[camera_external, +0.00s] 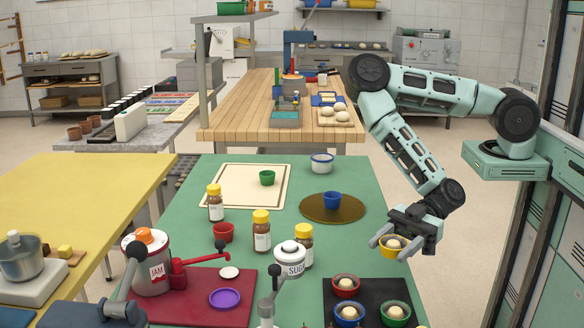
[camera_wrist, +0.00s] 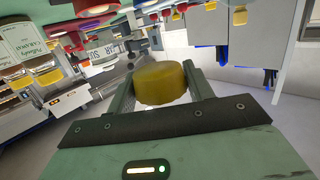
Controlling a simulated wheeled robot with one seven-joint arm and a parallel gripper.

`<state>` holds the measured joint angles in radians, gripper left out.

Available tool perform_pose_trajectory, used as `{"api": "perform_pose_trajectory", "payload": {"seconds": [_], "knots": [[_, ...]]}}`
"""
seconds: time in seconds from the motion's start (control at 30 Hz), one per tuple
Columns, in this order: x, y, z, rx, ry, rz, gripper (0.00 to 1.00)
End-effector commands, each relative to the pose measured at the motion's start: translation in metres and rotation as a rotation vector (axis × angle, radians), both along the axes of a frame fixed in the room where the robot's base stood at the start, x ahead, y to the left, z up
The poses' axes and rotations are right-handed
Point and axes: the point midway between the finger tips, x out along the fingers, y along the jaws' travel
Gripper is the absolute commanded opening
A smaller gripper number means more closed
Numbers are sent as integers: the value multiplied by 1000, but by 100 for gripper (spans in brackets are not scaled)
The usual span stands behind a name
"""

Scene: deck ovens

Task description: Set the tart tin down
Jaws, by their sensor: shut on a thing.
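My gripper (camera_external: 408,236) is shut on a yellow tart tin (camera_external: 389,246), which holds a pale round filling. The tin is in the air near the right edge of the green table (camera_external: 370,200). In the wrist view the yellow tin (camera_wrist: 162,83) sits between the two fingers of my gripper (camera_wrist: 157,90). Below it on a dark tray (camera_external: 372,290) stand a red tin (camera_external: 346,292), a blue tin (camera_external: 341,318) and a green tin (camera_external: 388,320), each with a pale filling.
A green cup (camera_external: 267,178) stands on a cream board (camera_external: 233,190). A blue cup (camera_external: 332,200) stands on a brown round mat (camera_external: 312,210). Yellow-lidded jars (camera_external: 262,236), a red cup (camera_external: 223,232) and a sugar canister (camera_external: 289,262) stand left. The table's right-middle stretch is clear.

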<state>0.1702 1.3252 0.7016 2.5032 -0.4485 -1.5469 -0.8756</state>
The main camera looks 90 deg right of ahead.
Motion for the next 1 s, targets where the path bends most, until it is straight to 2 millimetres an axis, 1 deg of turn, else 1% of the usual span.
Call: {"api": "perform_pose_trajectory", "payload": {"seconds": [0.1, 0.17, 0.27, 0.33, 0.37, 0.4, 0.47, 0.5, 0.57, 0.6, 0.67, 0.7, 0.8, 0.9, 1.0], "knots": [[0, 0, 4, 1, -1, 0, 29], [4, -3, 5, 0, -2, -11, 29], [22, -17, 4, -2, -3, -59, 29], [42, -35, 6, -2, -7, -115, 29], [52, -45, 6, -3, -8, -145, 29], [66, -60, 7, -4, -8, -191, 29], [89, -85, 11, -3, -9, -264, 29], [103, -102, 14, -4, -9, -314, 29], [122, -130, 20, -3, -10, -391, 29], [134, -149, 24, -1, -10, -441, 29], [149, -176, 31, -2, -9, -513, 29], [158, -194, 35, -2, -9, -556, 29], [174, -231, 47, -1, -8, -651, 29], [184, -259, 55, -1, -5, -721, 29], [189, -276, 61, 0, -3, -763, 29]]}}
